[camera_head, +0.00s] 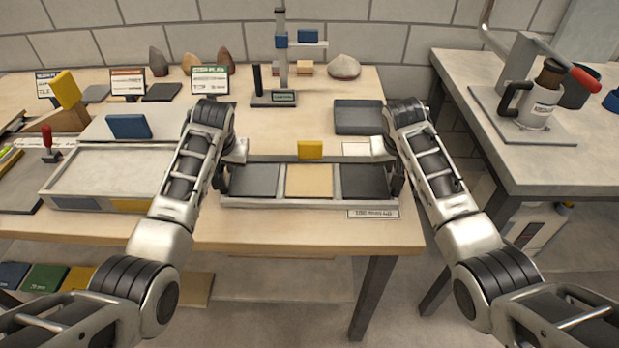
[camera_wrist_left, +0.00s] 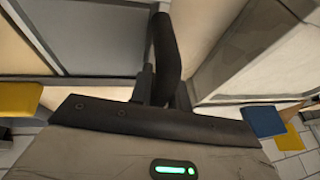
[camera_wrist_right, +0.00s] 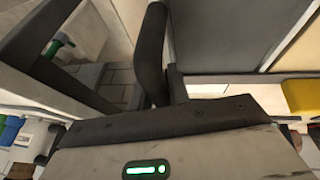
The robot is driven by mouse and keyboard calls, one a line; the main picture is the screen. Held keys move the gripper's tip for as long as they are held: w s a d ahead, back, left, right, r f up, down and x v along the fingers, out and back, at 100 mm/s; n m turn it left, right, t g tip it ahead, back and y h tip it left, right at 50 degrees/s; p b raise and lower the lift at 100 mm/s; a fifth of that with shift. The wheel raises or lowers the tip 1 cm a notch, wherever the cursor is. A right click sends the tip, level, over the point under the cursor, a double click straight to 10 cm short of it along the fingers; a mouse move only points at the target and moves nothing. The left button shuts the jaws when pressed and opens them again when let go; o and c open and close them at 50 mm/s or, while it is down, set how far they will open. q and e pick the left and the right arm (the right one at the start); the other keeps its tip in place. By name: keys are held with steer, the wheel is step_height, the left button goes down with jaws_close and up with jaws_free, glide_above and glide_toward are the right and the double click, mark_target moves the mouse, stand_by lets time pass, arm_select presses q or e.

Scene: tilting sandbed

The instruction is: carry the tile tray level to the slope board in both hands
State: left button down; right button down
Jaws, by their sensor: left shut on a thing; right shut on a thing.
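The tile tray (camera_head: 268,202) is at the front middle of the wooden table in the head view. It holds two dark tiles with a tan tile (camera_head: 309,180) between them and looks about level. A yellow block (camera_head: 310,150) shows at its far side. My left gripper (camera_head: 222,178) is shut on the tray's left end, and my right gripper (camera_head: 397,180) is shut on its right end. I cannot tell whether the tray touches the table. A pale framed board (camera_head: 110,172), possibly the slope board, lies to the left. Finger contact is partly hidden in both wrist views.
A dark flat pad (camera_head: 358,117) and a measuring stand (camera_head: 282,70) are behind the tray. Sign cards and several stones line the back. A blue block (camera_head: 128,126) is on the left, and a grey side table (camera_head: 560,165) with a mug is on the right.

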stand_by(0.7)
arm_select(q)
steer(key=shift+w+r, duration=0.15)
steer(key=shift+r, duration=0.2)
arm_select(e)
steer(key=shift+w+r, duration=0.15)
steer(key=shift+r, duration=0.15)
